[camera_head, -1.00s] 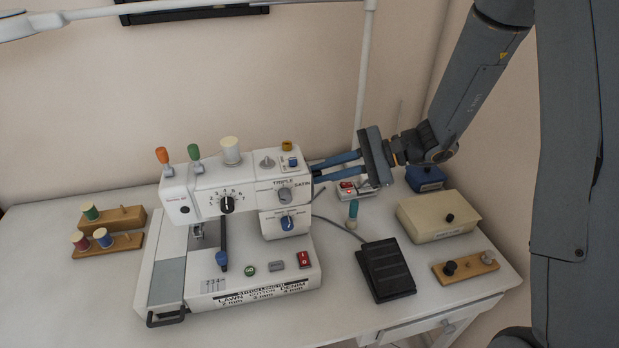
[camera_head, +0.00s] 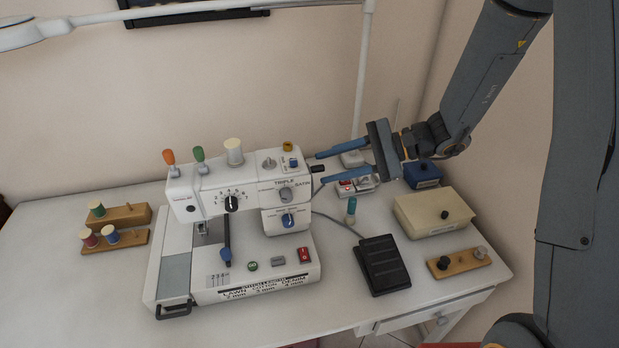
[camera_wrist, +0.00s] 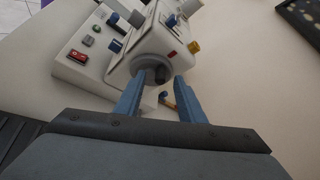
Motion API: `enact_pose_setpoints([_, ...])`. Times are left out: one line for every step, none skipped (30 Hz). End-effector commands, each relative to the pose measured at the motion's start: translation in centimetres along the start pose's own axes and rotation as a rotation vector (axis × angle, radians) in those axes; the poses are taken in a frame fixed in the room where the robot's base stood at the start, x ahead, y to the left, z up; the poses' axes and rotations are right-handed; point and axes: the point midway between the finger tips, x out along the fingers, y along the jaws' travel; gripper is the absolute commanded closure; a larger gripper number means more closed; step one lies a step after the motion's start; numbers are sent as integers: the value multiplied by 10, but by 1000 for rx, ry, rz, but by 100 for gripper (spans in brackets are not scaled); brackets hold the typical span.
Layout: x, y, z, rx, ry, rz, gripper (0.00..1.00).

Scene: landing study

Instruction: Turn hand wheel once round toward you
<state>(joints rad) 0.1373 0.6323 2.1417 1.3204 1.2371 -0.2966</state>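The white sewing machine (camera_head: 262,205) stands on the white table. The hand wheel (camera_wrist: 148,62) is a round grey disc on the machine's end in the wrist view, with a dark handle (camera_wrist: 161,75) sticking out of it. The handle also shows at the machine's right end in the head view (camera_head: 317,169). My gripper (camera_head: 321,168) is open, its blue fingers pointing at that end. In the wrist view the fingertips (camera_wrist: 159,82) lie on either side of the handle, with gaps visible. I cannot tell how deep the handle sits between them.
A black foot pedal (camera_head: 382,265), a cream box (camera_head: 435,215), a blue box (camera_head: 424,174) and a wooden knob board (camera_head: 459,263) stand right of the machine. A small switch box (camera_head: 356,187) lies beneath my gripper. Spool stands (camera_head: 115,242) are at the left.

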Motion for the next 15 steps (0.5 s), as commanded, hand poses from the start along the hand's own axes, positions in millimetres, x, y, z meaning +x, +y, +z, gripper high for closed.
enact_pose_setpoints([-4, 0, -2, 0, 1, -1, 64])
enact_pose_setpoints([-6, 0, -3, 0, 1, -1, 64])
enact_pose_setpoints([-8, 0, -5, 1, 1, -1, 64])
enact_pose_setpoints([-10, 0, -6, 1, 2, -1, 64])
enact_pose_setpoints([-12, 0, -7, 1, 2, -1, 64])
enact_pose_setpoints([-14, 0, -8, 1, 2, -1, 64])
enact_pose_setpoints([-16, 0, -9, 1, 1, 0, 64])
enact_pose_setpoints([-18, 0, -10, 1, 1, 0, 64])
enact_pose_setpoints([-21, 0, -12, 1, 1, -1, 64])
enact_pose_setpoints([-23, 0, -13, 1, 1, -1, 64])
enact_pose_setpoints([-25, 0, -14, 1, 1, -1, 64])
enact_pose_setpoints([-27, 0, -15, 2, 1, -1, 64])
enact_pose_setpoints([-29, 0, -16, 2, 1, -1, 64])
enact_pose_setpoints([-31, 0, -17, 2, 0, 0, 64])
enact_pose_setpoints([-33, 0, -18, 2, 0, -1, 64])
